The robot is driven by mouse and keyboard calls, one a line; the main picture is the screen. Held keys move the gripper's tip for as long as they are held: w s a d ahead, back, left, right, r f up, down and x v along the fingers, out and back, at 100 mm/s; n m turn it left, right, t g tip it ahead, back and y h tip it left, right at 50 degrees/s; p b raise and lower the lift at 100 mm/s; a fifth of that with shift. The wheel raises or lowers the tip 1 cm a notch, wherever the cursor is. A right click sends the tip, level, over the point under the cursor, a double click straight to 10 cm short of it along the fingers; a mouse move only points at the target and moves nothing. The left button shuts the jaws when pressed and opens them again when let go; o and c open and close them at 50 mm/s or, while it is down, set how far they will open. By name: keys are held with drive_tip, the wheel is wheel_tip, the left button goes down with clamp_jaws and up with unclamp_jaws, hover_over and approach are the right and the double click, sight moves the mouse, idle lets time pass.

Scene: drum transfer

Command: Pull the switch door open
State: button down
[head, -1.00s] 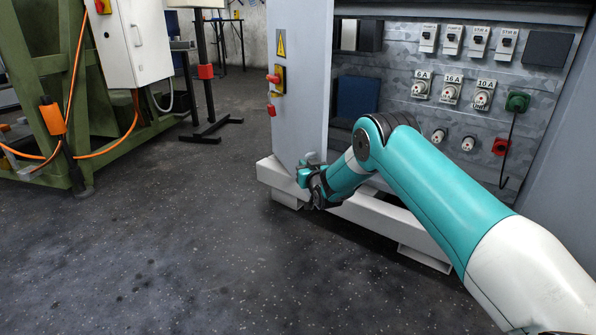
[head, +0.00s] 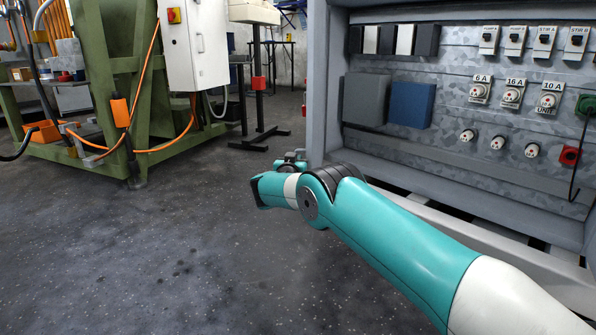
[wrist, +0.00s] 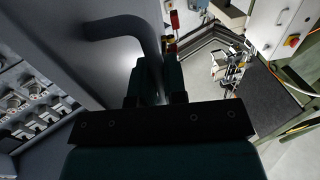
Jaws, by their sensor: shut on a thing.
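The switch door (wrist: 75,45) is a grey panel in the wrist view, with a dark curved bar handle (wrist: 128,26). My gripper (wrist: 156,78) is shut on the handle; the bar runs down between the two fingers. In the head view, my gripper (head: 292,158) is low by the left edge of the switch cabinet (head: 322,85), partly hidden by my arm. The cabinet's front is uncovered there, showing its switches and sockets. I cannot make out the door itself in the head view.
A green machine frame (head: 115,90) with orange cables stands at the left. A white control box (head: 195,45) and a dark stand (head: 259,100) are behind. The grey floor (head: 190,240) between them and my arm is clear.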

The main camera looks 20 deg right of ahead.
drive_tip(key=shift+w+a+m+h+b, duration=0.3)
drive_tip(key=shift+w+a+h+b, duration=0.15)
drive_tip(key=shift+w, duration=0.15)
drive_tip(key=c, duration=1.5)
unclamp_jaws()
drive_tip(key=shift+d, duration=0.1)
drive_tip(key=shift+w+a, duration=0.1)
drive_tip(key=shift+a, duration=0.2)
